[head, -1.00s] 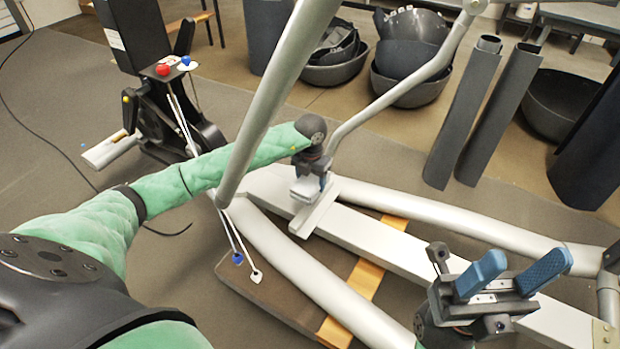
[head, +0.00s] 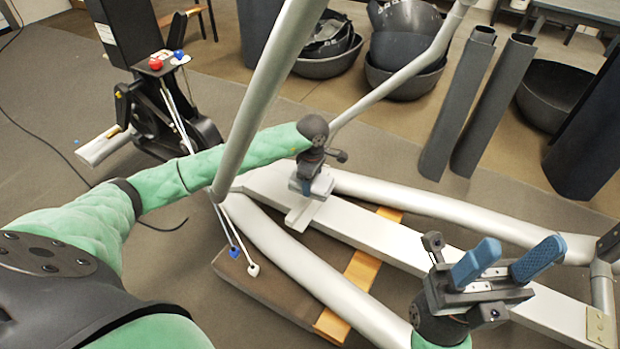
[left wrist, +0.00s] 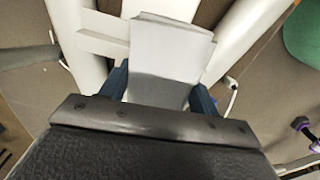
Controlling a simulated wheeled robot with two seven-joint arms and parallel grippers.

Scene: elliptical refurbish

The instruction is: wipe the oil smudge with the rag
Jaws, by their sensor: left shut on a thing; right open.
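My left gripper (head: 312,187) is shut on a folded light-grey rag (head: 322,182) over the silver frame's central beam, near its crosspiece. In the left wrist view the rag (left wrist: 168,62) sits between the blue fingers and covers part of the beam. I cannot tell whether the rag touches the beam. No oil smudge can be made out; the rag and gripper hide the beam beneath them. My right gripper (head: 508,262) is open and empty, at the lower right above the frame, its blue fingers spread.
The silver elliptical frame (head: 420,248) has a long slanted tube (head: 262,95) rising past my left arm. A brown board (head: 262,285) with a wooden strip (head: 362,278) lies beneath. Black tubs (head: 405,75) and dark tubes (head: 462,110) stand behind. A black pedestal unit (head: 160,105) stands at the left.

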